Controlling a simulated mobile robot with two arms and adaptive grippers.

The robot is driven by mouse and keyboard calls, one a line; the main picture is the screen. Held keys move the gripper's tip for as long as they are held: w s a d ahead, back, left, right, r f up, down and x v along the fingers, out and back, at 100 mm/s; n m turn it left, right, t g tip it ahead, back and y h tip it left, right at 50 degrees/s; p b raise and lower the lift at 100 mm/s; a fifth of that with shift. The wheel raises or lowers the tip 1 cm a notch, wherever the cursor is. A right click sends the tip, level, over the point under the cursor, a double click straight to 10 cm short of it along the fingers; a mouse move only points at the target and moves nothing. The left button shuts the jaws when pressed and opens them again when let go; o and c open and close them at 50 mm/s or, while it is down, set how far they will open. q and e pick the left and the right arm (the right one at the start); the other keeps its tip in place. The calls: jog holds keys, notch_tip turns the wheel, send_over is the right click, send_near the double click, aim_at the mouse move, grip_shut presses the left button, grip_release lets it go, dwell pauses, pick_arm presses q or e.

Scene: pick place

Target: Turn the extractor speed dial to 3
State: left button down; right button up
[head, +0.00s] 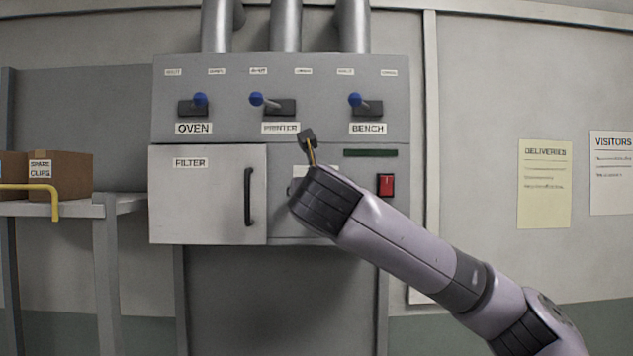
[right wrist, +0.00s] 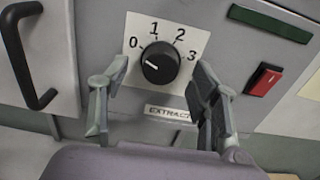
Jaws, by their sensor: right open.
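The extractor speed dial (right wrist: 162,63) is a round black knob on a white plate marked 0, 1, 2 and 3, above a partly covered label starting "EXTRAC". Its white mark is on the left side, nearest the 0. My right gripper (right wrist: 160,68) is open, with one finger on each side of the dial; I cannot tell whether either finger touches it. In the head view my right gripper (head: 307,140) is in front of the panel, and my arm hides the dial there. My left gripper is not in view.
The grey panel has a filter door (head: 208,205) with a black handle (head: 249,197) left of the dial. A red switch (head: 385,185) and a dark green strip (head: 370,153) are to the right. Blue-knobbed levers (head: 256,99) sit above. A cardboard box (head: 62,173) stands on the left shelf.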

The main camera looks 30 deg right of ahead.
jog(key=shift+w+d, duration=0.35)
jog(key=shift+w, duration=0.15)
jog(key=shift+c, duration=0.5)
jog(key=c, duration=1)
